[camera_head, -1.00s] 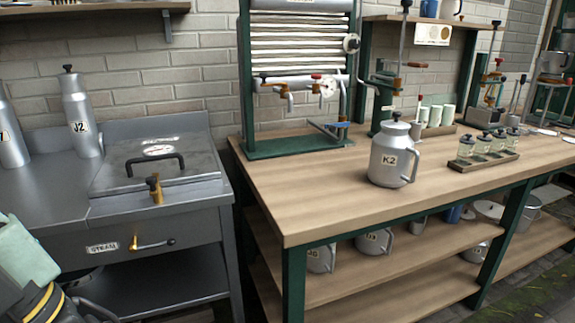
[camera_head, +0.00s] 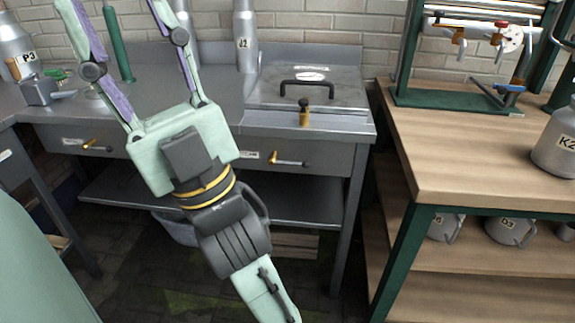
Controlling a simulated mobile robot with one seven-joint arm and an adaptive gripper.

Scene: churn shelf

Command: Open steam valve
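The steam valve (camera_head: 290,161) has a brass body and a thin dark lever lying almost level to the right. It sits on the front panel of the grey metal bench, below the lidded box. The label (camera_head: 247,155) at its left is partly covered by my gripper. My gripper (camera_head: 114,8) is left of the valve in the picture, with its two long purple-lined fingers spread wide and pointing up. Nothing shows held between them. The fingertips reach the top edge of the view. The gripper does not appear to touch the valve.
A similar brass valve (camera_head: 96,146) is on the front panel farther left. The lidded box (camera_head: 310,91) has a black handle and a brass latch. A can marked J2 (camera_head: 245,42) stands behind. The wooden workbench (camera_head: 450,150) is at right, with a gap between benches.

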